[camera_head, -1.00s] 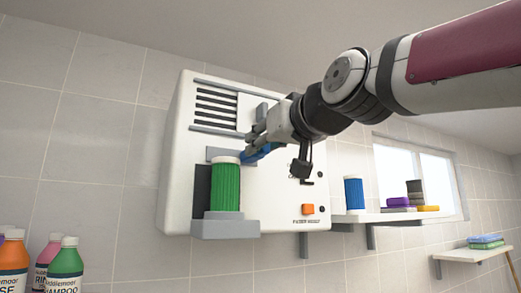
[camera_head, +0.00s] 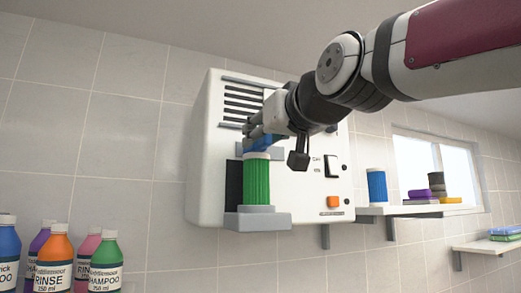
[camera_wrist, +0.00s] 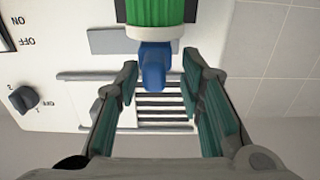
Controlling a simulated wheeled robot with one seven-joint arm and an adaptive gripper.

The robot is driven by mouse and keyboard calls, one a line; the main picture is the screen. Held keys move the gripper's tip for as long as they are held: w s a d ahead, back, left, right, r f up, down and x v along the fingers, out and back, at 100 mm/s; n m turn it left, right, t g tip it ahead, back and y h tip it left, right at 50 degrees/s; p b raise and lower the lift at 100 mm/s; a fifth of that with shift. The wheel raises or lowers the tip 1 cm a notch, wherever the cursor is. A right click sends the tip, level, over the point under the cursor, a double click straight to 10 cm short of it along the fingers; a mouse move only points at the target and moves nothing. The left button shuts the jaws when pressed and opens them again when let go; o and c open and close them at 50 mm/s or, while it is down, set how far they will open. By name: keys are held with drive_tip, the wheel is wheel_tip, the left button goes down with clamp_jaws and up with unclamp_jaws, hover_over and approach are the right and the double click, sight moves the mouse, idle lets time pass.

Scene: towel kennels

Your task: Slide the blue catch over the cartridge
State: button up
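The green ribbed cartridge (camera_head: 256,182) with a white cap stands upright in the grey holder (camera_head: 258,221) on the white wall unit (camera_head: 215,110). My gripper (camera_wrist: 160,76) is open, with one finger on each side of the catch and a gap on both sides. In the head view my gripper (camera_head: 260,132) is just above the cap and partly hides the catch.
The unit's front carries a vent (camera_head: 243,102), a black rocker switch (camera_head: 331,165), an orange button (camera_head: 333,202) and a knob (camera_wrist: 22,98). A blue cartridge (camera_head: 377,186) stands on the right shelf (camera_head: 400,210). Several bottles (camera_head: 54,262) stand at lower left.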

drive_tip(key=v, duration=1.2)
idle(0.4)
drive_tip(key=s+d+f+m+g+h, duration=0.1)
drive_tip(key=d+f+g+h, duration=0.15)
drive_tip(key=f, duration=0.95)
drive_tip(key=d+f+m+g+h, duration=0.1)
drive_tip(key=d+f+g+h, duration=0.2)
drive_tip(key=f, duration=1)
drive_tip(key=s+d+f+m+g, duration=0.1)
drive_tip(key=s+d+f+g, duration=0.1)
drive_tip(key=f, duration=0.4)
drive_tip(key=s+d+f+g+h, duration=0.1)
drive_tip(key=s+d+f+g, duration=0.1)
drive_tip(key=s+f, duration=0.3)
drive_tip(key=s+d+f+m+g, duration=0.1)
drive_tip(key=s+d+f+g, duration=0.1)
drive_tip(key=f, duration=0.7)
drive_tip(key=shift+s+d+f+m, duration=0.2)
drive_tip(key=shift+s+d+m, duration=0.1)
drive_tip(key=shift+s+d, duration=0.7)
drive_tip(key=shift+s+a+h, duration=0.1)
drive_tip(key=shift+a+h, duration=0.1)
drive_tip(key=shift+h, duration=0.05)
